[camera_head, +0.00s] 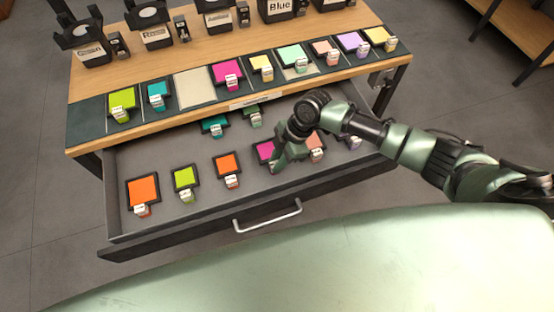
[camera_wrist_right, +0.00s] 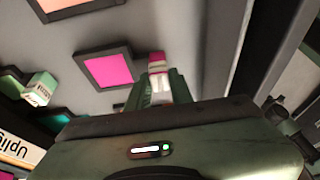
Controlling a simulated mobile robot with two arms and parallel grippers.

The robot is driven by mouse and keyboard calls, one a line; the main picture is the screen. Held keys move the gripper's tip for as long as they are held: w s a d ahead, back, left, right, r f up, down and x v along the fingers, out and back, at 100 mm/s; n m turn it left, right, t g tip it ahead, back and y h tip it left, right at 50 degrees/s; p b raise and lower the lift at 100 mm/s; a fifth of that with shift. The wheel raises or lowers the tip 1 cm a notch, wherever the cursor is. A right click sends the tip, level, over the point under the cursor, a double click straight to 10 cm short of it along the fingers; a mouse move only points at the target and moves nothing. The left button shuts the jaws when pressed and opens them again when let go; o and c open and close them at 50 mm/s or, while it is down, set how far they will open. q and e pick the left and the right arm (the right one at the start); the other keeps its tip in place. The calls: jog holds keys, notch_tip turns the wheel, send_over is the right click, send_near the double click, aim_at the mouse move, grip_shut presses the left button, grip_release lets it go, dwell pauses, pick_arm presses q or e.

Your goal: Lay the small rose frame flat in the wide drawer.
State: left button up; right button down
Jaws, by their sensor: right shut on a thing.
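The small rose frame, a bright pink square with a dark border (camera_head: 264,149), is in the wide drawer (camera_head: 160,225), between the small orange frame and a salmon frame. It looks flat, at or close to the drawer floor; I cannot tell if it touches. My right gripper (camera_head: 277,165) is at its near right side. In the right wrist view, the rose frame (camera_wrist_right: 108,70) is left of the fingers, and my right gripper (camera_wrist_right: 159,88) is shut on its white-and-pink tab (camera_wrist_right: 157,66). The fingers hide part of the tab. My left gripper is not in view.
The drawer is pulled open and also holds orange (camera_head: 143,190), lime (camera_head: 185,178), salmon (camera_head: 315,140) and teal (camera_head: 213,123) frames, among others. The tabletop above carries a row of coloured frames and a bare beige pad (camera_head: 194,88).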

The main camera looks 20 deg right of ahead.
jog(key=shift+f, duration=0.25)
jog(key=c, duration=1.2)
grip_release()
jog(key=shift+o, duration=0.2)
jog(key=a+r+p+v, duration=0.1)
jog(key=p+v, duration=0.6)
jog(key=v, duration=0.7)
jog(key=shift+a+r, duration=0.15)
jog(key=shift+a, duration=0.45)
jog(key=shift+s, duration=0.1)
